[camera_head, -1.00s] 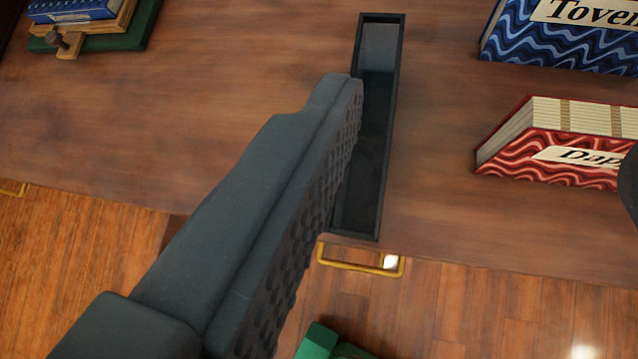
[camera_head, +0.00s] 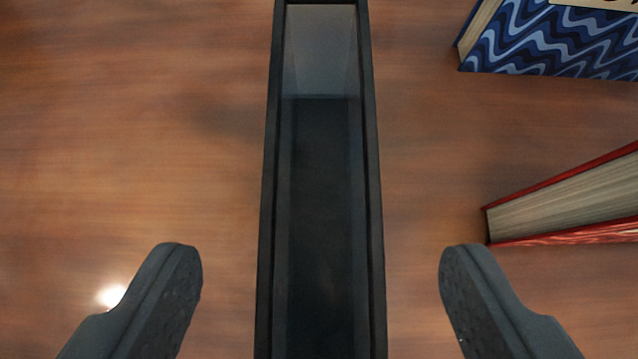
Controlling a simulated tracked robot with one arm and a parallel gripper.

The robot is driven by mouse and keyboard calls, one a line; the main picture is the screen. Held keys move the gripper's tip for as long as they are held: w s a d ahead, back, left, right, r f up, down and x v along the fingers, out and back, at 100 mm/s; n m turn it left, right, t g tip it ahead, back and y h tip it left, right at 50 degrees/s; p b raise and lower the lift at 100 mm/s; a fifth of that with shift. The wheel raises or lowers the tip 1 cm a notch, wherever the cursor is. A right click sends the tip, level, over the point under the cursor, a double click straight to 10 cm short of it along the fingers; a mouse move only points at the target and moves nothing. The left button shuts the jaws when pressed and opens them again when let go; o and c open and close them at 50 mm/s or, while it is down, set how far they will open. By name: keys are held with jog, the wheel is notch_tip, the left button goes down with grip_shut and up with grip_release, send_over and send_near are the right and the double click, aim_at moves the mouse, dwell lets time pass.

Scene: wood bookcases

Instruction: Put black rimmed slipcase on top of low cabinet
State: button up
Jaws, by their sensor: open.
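The black rimmed slipcase (camera_head: 267,200) stands on the wood surface in the middle of the view, its open top facing me. Its inside is empty, dark below with a lighter grey panel at the far end. Its near end runs past the bottom edge of the picture. My gripper (camera_head: 320,255) is open, one finger to the left of the slipcase and one to the right, both apart from it. I cannot tell whether the wood surface (camera_head: 130,130) is the low cabinet's top.
A blue wavy-patterned book (camera_head: 560,42) is at the upper right. The wood to the left of the slipcase is clear, with a bright reflection at lower left.

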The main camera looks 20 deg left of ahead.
jog(key=shift+b+x, duration=0.45)
jog(key=shift+x, duration=3.05)
jog(key=shift+s+f, duration=0.1)
jog(key=shift+s, duration=0.05)
jog(key=c, duration=1.2)
